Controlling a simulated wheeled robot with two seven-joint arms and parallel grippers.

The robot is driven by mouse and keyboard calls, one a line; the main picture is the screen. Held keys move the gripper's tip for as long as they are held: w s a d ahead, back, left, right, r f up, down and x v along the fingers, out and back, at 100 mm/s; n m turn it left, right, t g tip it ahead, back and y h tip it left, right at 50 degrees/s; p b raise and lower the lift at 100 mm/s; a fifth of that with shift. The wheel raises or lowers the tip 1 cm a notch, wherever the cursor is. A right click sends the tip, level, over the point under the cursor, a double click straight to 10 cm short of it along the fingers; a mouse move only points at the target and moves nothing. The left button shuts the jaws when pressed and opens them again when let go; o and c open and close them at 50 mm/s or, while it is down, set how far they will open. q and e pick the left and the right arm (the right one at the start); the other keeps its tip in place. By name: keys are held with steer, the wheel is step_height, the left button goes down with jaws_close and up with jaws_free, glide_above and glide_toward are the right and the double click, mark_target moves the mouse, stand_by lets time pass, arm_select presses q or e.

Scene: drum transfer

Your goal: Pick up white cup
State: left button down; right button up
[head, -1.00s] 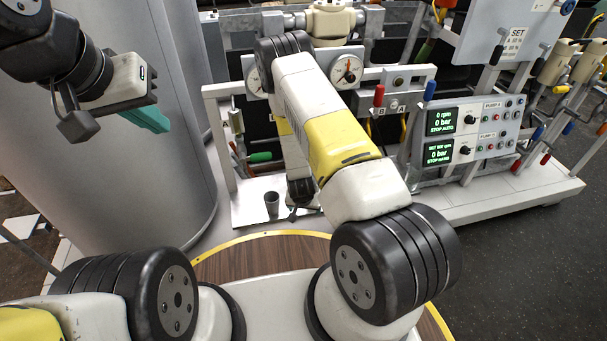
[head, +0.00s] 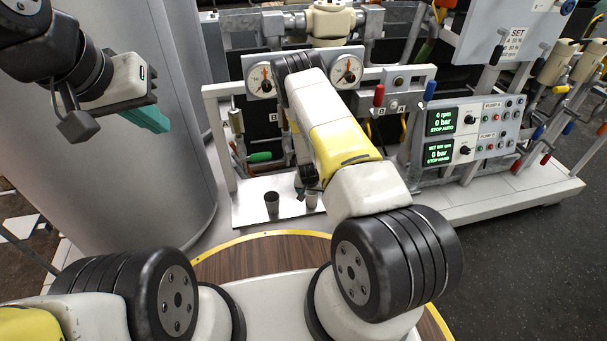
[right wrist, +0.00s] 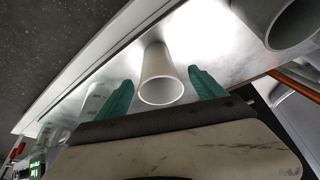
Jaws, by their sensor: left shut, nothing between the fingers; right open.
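The white cup (right wrist: 160,75) stands on the light metal shelf in the right wrist view, its open rim toward the camera. In the head view a small part of it (head: 311,199) shows below my right gripper. My right gripper (right wrist: 160,82) is open, with one green finger on each side of the cup in the picture and a visible gap to each. I cannot tell how deep the cup sits between the fingers. In the head view my right arm largely hides this gripper (head: 308,184). My left gripper (head: 150,118) is shut and empty at upper left, far from the cup.
A grey cup (head: 272,203) stands left of the white cup on the shelf (head: 245,212); it also shows at upper right in the right wrist view (right wrist: 288,22). A panel frame with gauges (head: 347,70) rises behind. A large grey column (head: 125,200) stands at left.

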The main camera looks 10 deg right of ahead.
steer(key=x, duration=0.5)
steer(key=c, duration=1.4)
